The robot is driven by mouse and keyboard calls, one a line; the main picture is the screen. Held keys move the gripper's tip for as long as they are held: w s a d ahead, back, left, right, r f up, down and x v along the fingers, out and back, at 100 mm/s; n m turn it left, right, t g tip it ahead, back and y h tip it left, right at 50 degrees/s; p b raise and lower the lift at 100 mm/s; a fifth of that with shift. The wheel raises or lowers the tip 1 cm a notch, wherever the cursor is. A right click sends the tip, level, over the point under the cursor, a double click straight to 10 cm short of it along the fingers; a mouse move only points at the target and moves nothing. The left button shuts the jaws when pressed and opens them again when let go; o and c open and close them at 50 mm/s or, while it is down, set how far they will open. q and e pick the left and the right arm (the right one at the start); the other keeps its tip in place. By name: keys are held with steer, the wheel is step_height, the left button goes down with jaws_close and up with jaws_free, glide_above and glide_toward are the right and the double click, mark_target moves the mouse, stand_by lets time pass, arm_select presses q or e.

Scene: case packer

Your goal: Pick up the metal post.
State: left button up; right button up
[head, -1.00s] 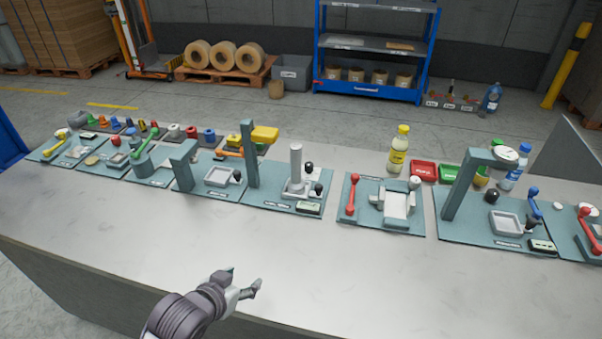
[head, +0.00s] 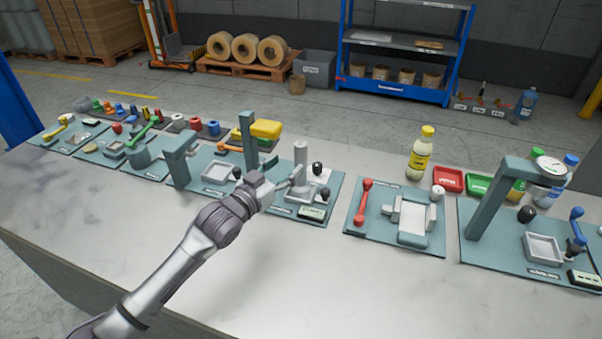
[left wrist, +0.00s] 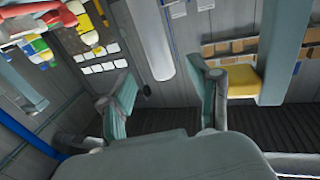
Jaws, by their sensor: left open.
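The metal post (head: 301,160) is a pale grey upright cylinder on a teal station plate near the middle of the head view. My left gripper (head: 287,183) is at its left side, close to the post. In the left wrist view the post (left wrist: 152,40) comes in from the top, with its end at the gap between the open fingers of the left gripper (left wrist: 162,82). Nothing is held. I cannot tell whether a finger touches the post. My right gripper is not in view.
A black-knobbed lever (head: 318,168) stands just right of the post. A teal column (head: 249,140) with a yellow block (head: 266,129) stands behind left. A red-handled station (head: 364,203) is to the right. The front of the table (head: 330,285) is clear.

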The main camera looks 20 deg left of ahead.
mark_target(297, 156)
arm_select(q)
steer(key=shift+w+d, duration=0.25)
steer(key=shift+w, duration=0.4)
steer(key=shift+w+f, duration=0.1)
steer(key=shift+w, duration=0.15)
steer(key=shift+w+d, duration=0.15)
steer(key=shift+w, duration=0.15)
steer(key=p+x, duration=0.1)
steer(key=x, duration=0.2)
steer(key=shift+w+d, duration=0.1)
steer(key=shift+w, duration=0.1)
steer(key=shift+w+d, duration=0.2)
steer(key=shift+w, duration=0.3)
steer(key=shift+s, duration=0.1)
steer(key=shift+c, duration=1)
jaws_close()
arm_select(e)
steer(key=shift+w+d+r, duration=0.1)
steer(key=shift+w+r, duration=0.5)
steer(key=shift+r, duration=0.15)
